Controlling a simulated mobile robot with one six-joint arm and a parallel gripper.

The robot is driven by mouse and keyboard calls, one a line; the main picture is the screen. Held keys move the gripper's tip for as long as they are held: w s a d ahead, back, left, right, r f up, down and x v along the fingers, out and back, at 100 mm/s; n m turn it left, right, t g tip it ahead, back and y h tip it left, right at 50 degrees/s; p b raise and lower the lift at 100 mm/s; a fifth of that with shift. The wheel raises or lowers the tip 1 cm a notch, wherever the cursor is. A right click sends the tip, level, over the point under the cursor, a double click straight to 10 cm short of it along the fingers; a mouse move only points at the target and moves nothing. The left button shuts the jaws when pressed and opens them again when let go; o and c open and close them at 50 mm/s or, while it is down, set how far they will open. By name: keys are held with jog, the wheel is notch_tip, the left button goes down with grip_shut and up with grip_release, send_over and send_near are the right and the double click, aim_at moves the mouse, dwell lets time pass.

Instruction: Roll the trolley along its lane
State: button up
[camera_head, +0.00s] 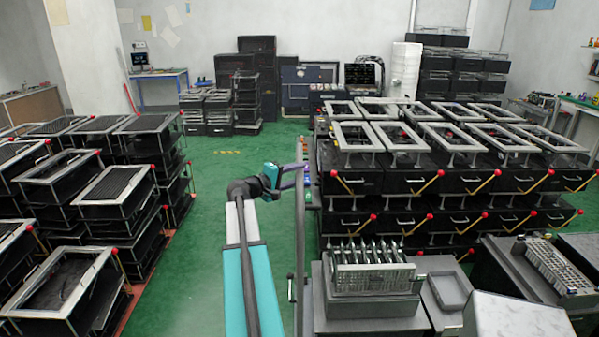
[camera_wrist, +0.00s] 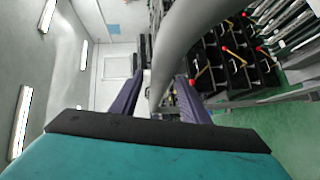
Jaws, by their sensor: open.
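My gripper (camera_head: 303,176) reaches forward at the middle of the head view, at the upper part of an upright grey bar (camera_head: 300,235). Its purple fingers are apart. In the wrist view my gripper (camera_wrist: 161,82) is open, and a thick, curved grey bar (camera_wrist: 188,45) crosses in front of and between the fingers. I cannot tell whether either finger touches it. The bar looks like a handle, but its join to a trolley is not clear. The trolley's body and wheels cannot be made out for sure.
A grey cabinet with a metal rack (camera_head: 372,280) stands right of the bar. Behind it are stacked black crates (camera_head: 350,180) with red-knobbed yellow levers. More black crates (camera_head: 65,285) line the left. The green floor (camera_head: 190,270) between is clear.

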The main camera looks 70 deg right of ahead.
jog(key=shift+x, duration=0.95)
grip_shut()
jog(key=shift+w, duration=0.1)
